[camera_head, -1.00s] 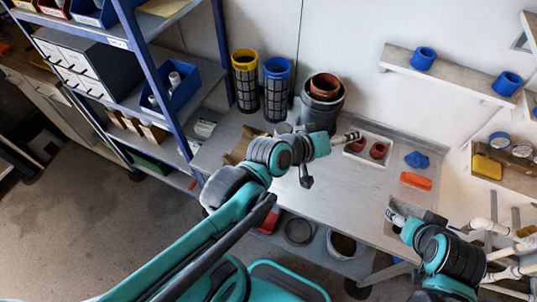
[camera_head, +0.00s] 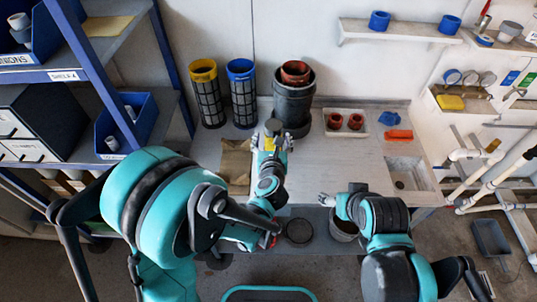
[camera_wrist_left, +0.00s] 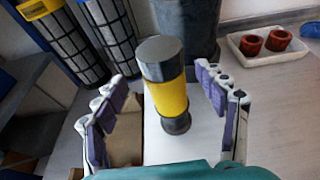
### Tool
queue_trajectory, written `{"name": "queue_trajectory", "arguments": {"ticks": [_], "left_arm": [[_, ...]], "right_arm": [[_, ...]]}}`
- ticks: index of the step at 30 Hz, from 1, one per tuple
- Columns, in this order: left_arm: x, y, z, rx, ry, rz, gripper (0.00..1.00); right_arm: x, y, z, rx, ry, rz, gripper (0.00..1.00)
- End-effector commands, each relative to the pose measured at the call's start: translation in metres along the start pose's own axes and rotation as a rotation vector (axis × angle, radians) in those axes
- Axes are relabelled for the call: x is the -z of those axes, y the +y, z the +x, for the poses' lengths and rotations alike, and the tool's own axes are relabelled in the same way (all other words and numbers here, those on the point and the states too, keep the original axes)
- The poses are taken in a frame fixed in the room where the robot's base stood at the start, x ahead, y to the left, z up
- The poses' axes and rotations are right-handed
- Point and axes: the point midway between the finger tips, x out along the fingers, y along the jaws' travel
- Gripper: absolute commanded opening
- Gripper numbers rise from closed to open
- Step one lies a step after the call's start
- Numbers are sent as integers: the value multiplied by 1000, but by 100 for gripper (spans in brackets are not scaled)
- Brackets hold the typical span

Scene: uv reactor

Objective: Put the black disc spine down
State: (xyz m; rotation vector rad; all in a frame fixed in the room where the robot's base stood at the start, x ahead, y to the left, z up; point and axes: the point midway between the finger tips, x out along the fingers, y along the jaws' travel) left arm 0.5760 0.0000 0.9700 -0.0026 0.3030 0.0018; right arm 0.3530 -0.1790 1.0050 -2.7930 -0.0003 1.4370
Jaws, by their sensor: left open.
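An upright cylinder with black ends and a yellow middle (camera_wrist_left: 172,98), apparently the black disc spine, stands between the fingers of my left gripper (camera_wrist_left: 166,82) in the left wrist view. The fingers are open on both sides, with a visible gap on each. In the head view its dark top (camera_head: 273,128) shows at my left gripper (camera_head: 271,141), over the grey workbench (camera_head: 314,184). Its base seems to be on or close to the bench; exact contact is unclear. My right gripper (camera_head: 326,200) is near the bench's front edge; its opening is unclear.
A yellow-rimmed filter (camera_head: 207,97), a blue-rimmed filter (camera_head: 242,98) and a dark bucket (camera_head: 292,103) stand behind. A brown mat (camera_head: 235,166) lies left of the gripper. A white tray (camera_head: 345,133) holds two red-brown pieces. The bench's middle right is clear.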

Motion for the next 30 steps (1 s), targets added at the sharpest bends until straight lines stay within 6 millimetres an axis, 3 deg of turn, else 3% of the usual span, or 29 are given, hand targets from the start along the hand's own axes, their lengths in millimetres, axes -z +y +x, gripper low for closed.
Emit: {"name": "queue_trajectory", "arguments": {"ticks": [10, 19, 27, 30], "left_arm": [[-5, -3, 49, 0, -2, 2, 72], [-7, -4, 54, 1, -2, 3, 72], [-6, -4, 54, 1, -2, 4, 1], [-7, -4, 54, 1, -3, 4, 0]], "right_arm": [[-10, 0, 13, 0, 0, 0, 71], [-10, 0, 13, 0, 0, 0, 71], [-10, 0, 13, 0, 0, 0, 71], [-10, 0, 13, 0, 0, 0, 71]]}}
